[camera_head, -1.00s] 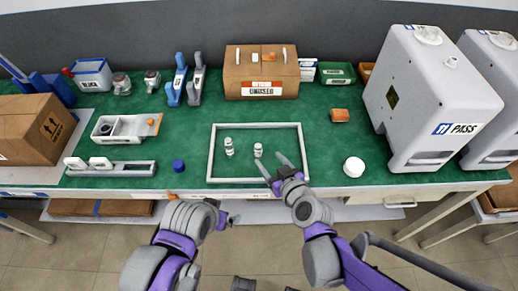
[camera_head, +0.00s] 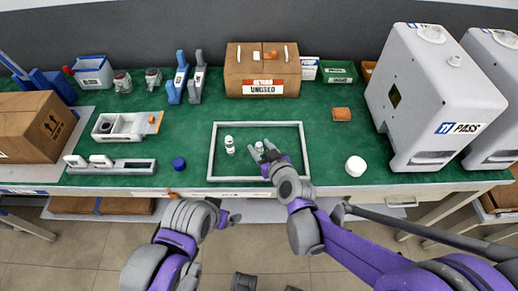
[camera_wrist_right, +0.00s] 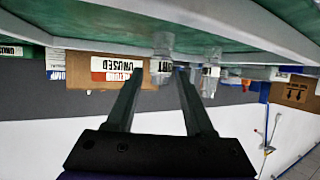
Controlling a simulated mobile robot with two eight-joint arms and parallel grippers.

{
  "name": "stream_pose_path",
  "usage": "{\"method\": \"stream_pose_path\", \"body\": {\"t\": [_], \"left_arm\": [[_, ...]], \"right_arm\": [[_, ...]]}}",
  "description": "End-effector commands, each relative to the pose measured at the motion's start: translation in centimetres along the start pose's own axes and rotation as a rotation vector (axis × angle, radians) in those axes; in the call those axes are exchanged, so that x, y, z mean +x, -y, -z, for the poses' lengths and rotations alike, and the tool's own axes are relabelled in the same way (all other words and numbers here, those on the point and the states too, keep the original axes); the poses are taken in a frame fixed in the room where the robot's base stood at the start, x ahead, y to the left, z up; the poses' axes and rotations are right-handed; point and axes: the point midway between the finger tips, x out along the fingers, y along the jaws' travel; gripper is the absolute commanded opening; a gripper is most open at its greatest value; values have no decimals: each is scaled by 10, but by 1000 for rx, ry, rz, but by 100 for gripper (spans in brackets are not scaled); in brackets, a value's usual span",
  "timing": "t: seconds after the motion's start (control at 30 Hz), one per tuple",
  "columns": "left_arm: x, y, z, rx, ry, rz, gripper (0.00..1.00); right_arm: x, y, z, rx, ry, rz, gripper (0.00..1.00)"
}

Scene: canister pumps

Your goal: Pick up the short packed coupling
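Two white, labelled couplings stand upright inside the pale rectangular frame (camera_head: 304,150) on the green bench. The left coupling (camera_head: 229,147) looks taller. The right one (camera_head: 259,146) looks shorter and is partly hidden by my right gripper (camera_head: 264,153). In the right wrist view, which is upside down, my right gripper (camera_wrist_right: 158,77) is open, and a coupling (camera_wrist_right: 162,66) shows in the gap between its fingertips. I cannot tell whether they touch. The other coupling (camera_wrist_right: 210,74) shows beyond the finger on the picture's right. My left gripper (camera_head: 231,218) is low before the bench edge, its fingers unclear.
A blue cap (camera_head: 179,163) and a white round cap (camera_head: 355,166) lie either side of the frame. A brown box labelled unused (camera_head: 262,72) stands behind. A large white machine (camera_head: 432,100) stands at right, and a grey-and-white fixture (camera_head: 125,125) at left.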

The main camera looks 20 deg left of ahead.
Motion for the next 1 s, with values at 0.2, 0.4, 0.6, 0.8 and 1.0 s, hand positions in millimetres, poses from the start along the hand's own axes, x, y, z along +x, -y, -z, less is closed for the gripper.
{"method": "stream_pose_path", "body": {"t": [0.2, 0.4, 0.6, 0.8, 1.0], "left_arm": [[0, 0, 0, 0, 0, 0, 100], [0, 0, 0, 0, 0, 0, 100], [0, 0, 0, 0, 0, 0, 100], [-4, 0, 2, 0, -1, 0, 100], [-11, 0, 7, 0, -4, 0, 100]], "right_arm": [[0, 0, 0, 0, 0, 0, 12], [0, 0, 0, 0, 0, 0, 0], [0, 0, 0, 0, 0, 0, 0], [-7, 0, 17, 0, -1, 0, 0], [-24, 0, 56, -1, 0, 1, 0]]}}
